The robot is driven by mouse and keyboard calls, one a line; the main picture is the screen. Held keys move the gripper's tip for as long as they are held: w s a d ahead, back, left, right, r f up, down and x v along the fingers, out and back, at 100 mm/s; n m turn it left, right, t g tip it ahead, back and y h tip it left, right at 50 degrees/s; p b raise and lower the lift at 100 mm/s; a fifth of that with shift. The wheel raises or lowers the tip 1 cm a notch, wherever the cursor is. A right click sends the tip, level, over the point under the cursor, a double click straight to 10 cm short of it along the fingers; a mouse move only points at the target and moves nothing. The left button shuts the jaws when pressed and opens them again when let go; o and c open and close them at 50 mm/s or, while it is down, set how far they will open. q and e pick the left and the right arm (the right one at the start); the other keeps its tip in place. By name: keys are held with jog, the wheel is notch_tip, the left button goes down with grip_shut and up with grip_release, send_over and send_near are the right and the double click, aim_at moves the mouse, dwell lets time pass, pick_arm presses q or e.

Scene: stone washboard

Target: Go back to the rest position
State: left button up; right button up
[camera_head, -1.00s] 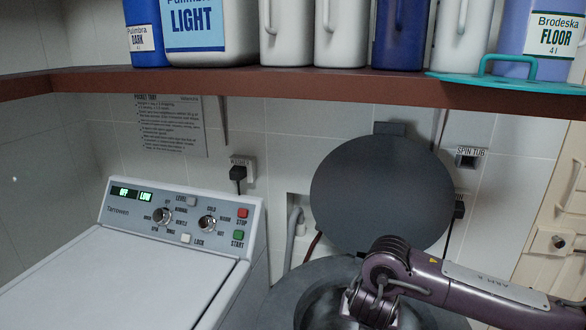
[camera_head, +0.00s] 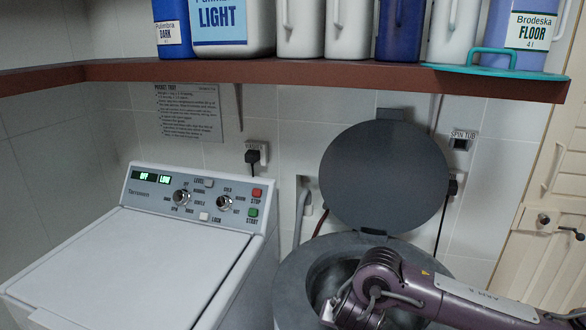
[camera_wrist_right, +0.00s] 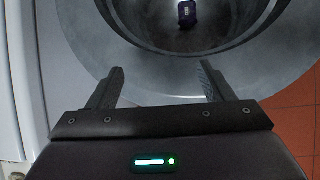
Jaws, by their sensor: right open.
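My right arm comes in from the lower right of the head view, and its wrist is over the front of the open spin tub (camera_head: 292,272). In the right wrist view my right gripper (camera_wrist_right: 160,85) is open, with its two dark fingers apart and nothing between them. The tub's rim and round opening (camera_wrist_right: 190,25) lie beyond the fingers. A small dark object with a pale label (camera_wrist_right: 187,14) is down inside the tub. My left gripper is not in view.
The tub's dark round lid (camera_head: 385,175) stands open against the tiled wall. A white washer (camera_head: 130,265) with a control panel stands at left. A brown shelf (camera_head: 300,72) with several containers runs above. A teal lid (camera_head: 490,68) lies on it. A cream door (camera_head: 545,240) is at right.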

jog(key=s+a+r+m+t+y, duration=0.1)
jog(key=s+a+m+y, duration=0.3)
jog(key=a, duration=0.4)
jog(key=s+a+r+m+y, duration=0.1)
jog(key=s+a+m+y, duration=0.1)
jog(key=s+a+m, duration=0.45)
jog(key=s+d+f+m+g+h, duration=0.25)
jog(key=s+d+m, duration=0.35)
jog(key=d+m, duration=0.45)
jog(key=s+d+f+m+g+h, duration=0.2)
jog(key=s+d+f+m+h, duration=0.3)
jog(key=d+m, duration=0.55)
jog(key=s+d+f+n+y+b, duration=0.1)
jog(key=s+f+b, duration=0.15)
jog(key=f, duration=1.55)
jog(key=s+d+f+n+y+b, duration=0.1)
jog(key=f+b, duration=0.3)
jog(key=f, duration=1.4)
jog(key=s+d+f+g+b, duration=0.1)
jog(key=s+f+b, duration=0.1)
jog(key=s+f, duration=0.7)
jog(key=s+d+f+g+b, duration=0.1)
jog(key=s+d+f+b, duration=0.1)
jog(key=s+f, duration=0.8)
notch_tip(320, 180, down, 5)
jog(key=shift+s+r+b, duration=0.15)
jog(key=shift+s+b, duration=0.05)
jog(key=shift+b, duration=0.65)
